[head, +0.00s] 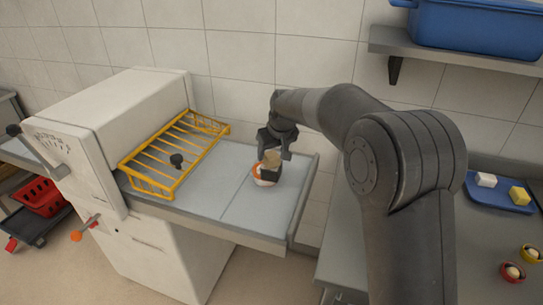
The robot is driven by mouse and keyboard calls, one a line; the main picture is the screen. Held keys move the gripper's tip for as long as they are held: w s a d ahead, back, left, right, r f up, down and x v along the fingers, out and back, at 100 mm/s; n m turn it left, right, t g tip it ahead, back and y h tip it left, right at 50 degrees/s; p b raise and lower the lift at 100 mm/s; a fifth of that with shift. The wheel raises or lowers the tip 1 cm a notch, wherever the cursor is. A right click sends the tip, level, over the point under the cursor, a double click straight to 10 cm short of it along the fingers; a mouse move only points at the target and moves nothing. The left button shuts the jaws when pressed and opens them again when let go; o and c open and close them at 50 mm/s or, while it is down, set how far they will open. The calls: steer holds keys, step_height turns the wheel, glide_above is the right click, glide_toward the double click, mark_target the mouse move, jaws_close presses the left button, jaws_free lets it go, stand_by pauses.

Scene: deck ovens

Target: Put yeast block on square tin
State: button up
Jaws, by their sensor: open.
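My gripper (274,148) points down over the pale bed of a white machine, its jaws open. A small tan block (272,158), which looks like the yeast block, is between or just below the fingertips. Directly under it is a small dark boxy thing (271,173), perhaps the square tin. The block seems to rest on it, but contact is hard to tell at this size. A round orange-and-white item (261,174) is close against the dark thing's left side and partly hidden.
A yellow wire guard (178,152) stands on the bed to the left. At right, a blue tray (488,199) holds a white block (486,180) and a yellow block (519,195).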

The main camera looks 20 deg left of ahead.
steer(key=v, duration=0.9)
steer(key=shift+r, duration=0.2)
steer(key=s+d+r+m, duration=0.1)
steer(key=s+d+r, duration=0.1)
steer(key=s+d, duration=0.35)
steer(key=s+d+r+m+t+h, duration=0.1)
steer(key=s+d+r+m, duration=0.1)
steer(key=d, duration=0.7)
steer(key=s+d+r+m, duration=0.1)
steer(key=s+d+r, duration=0.1)
steer(key=s+d, duration=0.35)
steer(key=s+d+f+m+h, duration=0.1)
steer(key=s+d+f+m, duration=0.1)
steer(key=s+d, duration=0.6)
steer(key=s+d+f+m+t+h, duration=0.1)
steer(key=s+d+f+m, duration=0.2)
steer(key=s+d, duration=0.5)
steer(key=s+f, duration=0.1)
steer(key=s, duration=0.2)
steer(key=shift+d+f, duration=0.25)
steer(key=shift+f, duration=0.1)
